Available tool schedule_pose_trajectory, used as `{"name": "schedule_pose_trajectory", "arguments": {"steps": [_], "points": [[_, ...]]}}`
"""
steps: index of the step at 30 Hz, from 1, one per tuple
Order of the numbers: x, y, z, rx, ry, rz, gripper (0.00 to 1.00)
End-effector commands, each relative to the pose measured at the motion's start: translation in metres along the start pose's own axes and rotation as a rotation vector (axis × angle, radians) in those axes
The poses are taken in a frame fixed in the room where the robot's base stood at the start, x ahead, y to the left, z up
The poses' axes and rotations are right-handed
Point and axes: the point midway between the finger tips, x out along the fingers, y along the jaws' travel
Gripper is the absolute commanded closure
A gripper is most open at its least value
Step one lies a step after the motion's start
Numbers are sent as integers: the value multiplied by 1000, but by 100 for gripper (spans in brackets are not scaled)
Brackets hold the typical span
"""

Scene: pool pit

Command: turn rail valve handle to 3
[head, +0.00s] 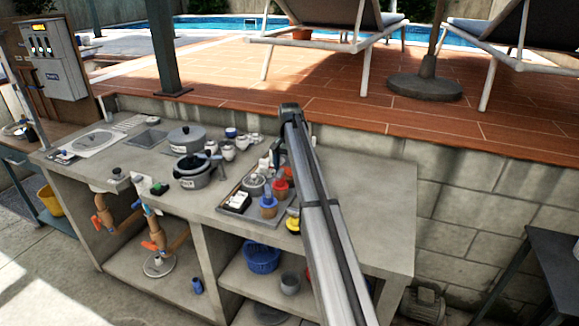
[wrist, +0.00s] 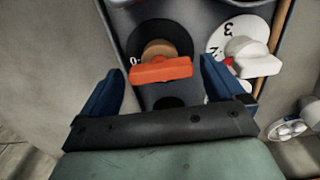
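In the wrist view, an orange bar handle (wrist: 161,69) on a tan hub sits over a black dial (wrist: 163,33); a "0" shows at its left. Beside it on the right is a white handle (wrist: 252,57) over a white dial (wrist: 216,40) with "3" and "2" visible. I cannot tell which is the rail valve handle. My gripper (wrist: 163,66) is open, its blue fingers apart on either side of the orange handle, with gaps showing. In the head view my arm covers part of the counter and I cannot make out the gripper clearly.
The concrete counter (head: 370,215) holds a tray (head: 233,210) of small items, a dark pot (head: 192,172) and a grey lidded pot (head: 186,138). Orange pipe valves (head: 153,240) hang below at the left. A block wall (head: 460,190) stands behind. The counter's right end is clear.

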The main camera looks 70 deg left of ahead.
Motion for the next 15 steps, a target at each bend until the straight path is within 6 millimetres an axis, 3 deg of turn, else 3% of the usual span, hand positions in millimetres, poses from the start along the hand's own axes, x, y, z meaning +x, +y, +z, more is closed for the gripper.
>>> {"name": "schedule_pose_trajectory", "arguments": {"steps": [2,15], "points": [[0,0,0,0,0,0,12],[0,0,0,0,0,0,54]]}}
